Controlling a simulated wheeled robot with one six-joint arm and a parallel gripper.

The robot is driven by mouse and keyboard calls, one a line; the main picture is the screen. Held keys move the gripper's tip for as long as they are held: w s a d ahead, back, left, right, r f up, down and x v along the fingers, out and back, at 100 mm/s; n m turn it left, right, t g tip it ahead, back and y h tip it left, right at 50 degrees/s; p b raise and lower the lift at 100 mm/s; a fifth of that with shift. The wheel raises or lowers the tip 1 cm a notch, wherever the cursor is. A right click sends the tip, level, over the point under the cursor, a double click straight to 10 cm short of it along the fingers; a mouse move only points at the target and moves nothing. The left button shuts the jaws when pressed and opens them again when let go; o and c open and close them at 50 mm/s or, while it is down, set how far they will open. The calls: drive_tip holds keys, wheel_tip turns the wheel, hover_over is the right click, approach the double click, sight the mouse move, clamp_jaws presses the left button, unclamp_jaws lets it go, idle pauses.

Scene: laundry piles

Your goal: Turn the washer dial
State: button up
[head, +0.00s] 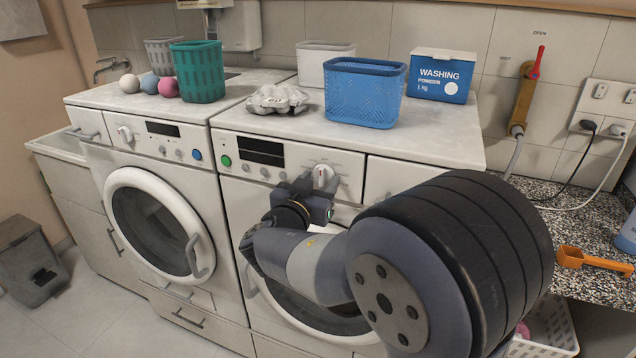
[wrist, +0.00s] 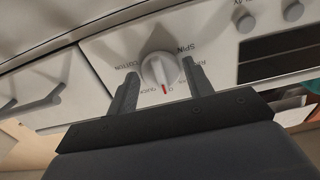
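The washer dial (head: 322,172) is a round white knob with a red mark, on the front panel of the right washer (head: 258,190). My gripper (head: 312,186) is right at this panel, in front of and slightly below the dial. In the wrist view, which looks upside down, the dial (wrist: 160,70) lies between the two fingers of my gripper (wrist: 158,84). The fingers are open, with a visible gap on each side of the dial. The red mark faces the palm side, near panel lettering. My arm hides part of the right washer's door.
A second washer (head: 110,150) stands to the left. An orange scoop (head: 590,260) lies on the speckled counter (head: 560,212) at right. A grey bin (head: 30,262) stands far left.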

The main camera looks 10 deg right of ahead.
drive_tip(key=c, duration=0.6)
drive_tip(key=shift+f+b, duration=0.15)
drive_tip(key=shift+b, duration=0.5)
drive_tip(key=n+b, duration=0.2)
drive_tip(key=b, duration=0.1)
drive_tip(key=shift+f, duration=0.15)
drive_tip(key=n+b, duration=0.2)
drive_tip(key=b, duration=0.1)
drive_tip(key=shift+b, duration=0.3)
drive_tip(key=n+b, duration=0.1)
drive_tip(key=n, duration=0.1)
drive_tip(key=n+b, duration=0.1)
drive_tip(key=n, duration=0.1)
drive_tip(key=n+b, duration=0.1)
drive_tip(key=n, duration=0.1)
drive_tip(key=shift+r, duration=0.3)
drive_tip(key=n, duration=0.5)
drive_tip(key=shift+s+d+r+n, duration=0.1)
drive_tip(key=shift+n, duration=0.2)
